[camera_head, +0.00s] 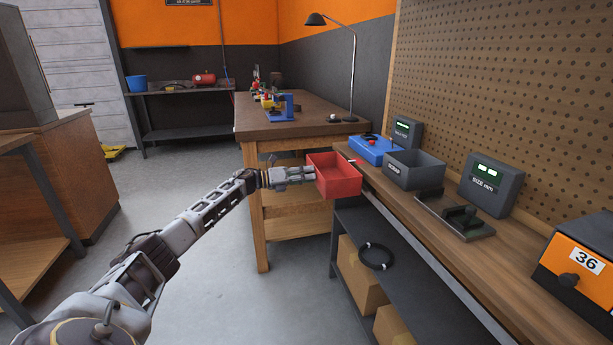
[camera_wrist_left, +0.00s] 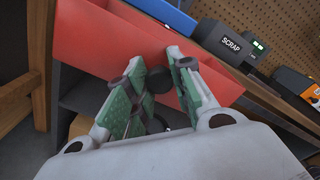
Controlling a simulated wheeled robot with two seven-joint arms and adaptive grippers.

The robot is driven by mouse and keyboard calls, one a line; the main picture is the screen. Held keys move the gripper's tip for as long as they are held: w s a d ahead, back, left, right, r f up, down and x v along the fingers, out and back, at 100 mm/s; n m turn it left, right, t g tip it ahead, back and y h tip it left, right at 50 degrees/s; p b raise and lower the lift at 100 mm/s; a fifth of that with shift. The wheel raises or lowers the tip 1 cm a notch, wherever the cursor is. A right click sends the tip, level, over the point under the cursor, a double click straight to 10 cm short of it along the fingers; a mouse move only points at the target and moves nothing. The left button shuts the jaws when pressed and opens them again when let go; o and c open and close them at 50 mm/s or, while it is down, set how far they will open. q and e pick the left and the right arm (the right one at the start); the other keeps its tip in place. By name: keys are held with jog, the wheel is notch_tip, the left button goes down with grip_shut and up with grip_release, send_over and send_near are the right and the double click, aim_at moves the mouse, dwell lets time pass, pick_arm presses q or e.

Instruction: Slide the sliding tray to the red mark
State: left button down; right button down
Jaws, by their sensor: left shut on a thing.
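The sliding tray (camera_head: 340,185) looks to be the open red box at the front edge of the right-hand bench, near its far end. My left gripper (camera_head: 311,174) reaches it from the left, at its near-left side. In the left wrist view the red tray wall (camera_wrist_left: 105,38) fills the upper left, and the green-padded fingers of my left gripper (camera_wrist_left: 157,66) close around a dark round knob (camera_wrist_left: 158,80) in front of it. The gripper is shut on this knob. My right gripper is not in view.
A grey scrap bin (camera_head: 415,172), a blue box (camera_head: 374,149) and a size gauge (camera_head: 491,184) stand on the bench (camera_head: 510,265). A wooden table (camera_head: 300,130) stands behind. The front edge to the right looks clear.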

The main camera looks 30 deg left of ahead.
pick_arm(q)
jog(key=c, duration=1.7)
grip_release()
jog(key=shift+w+a+r, duration=0.1)
jog(key=shift+a+r, duration=0.05)
jog(key=shift+a, duration=0.15)
jog(key=o, duration=0.5)
jog(key=shift+w+f, duration=0.15)
jog(key=shift+f, duration=0.05)
jog(key=shift+d, duration=0.1)
jog(key=v, duration=1.2)
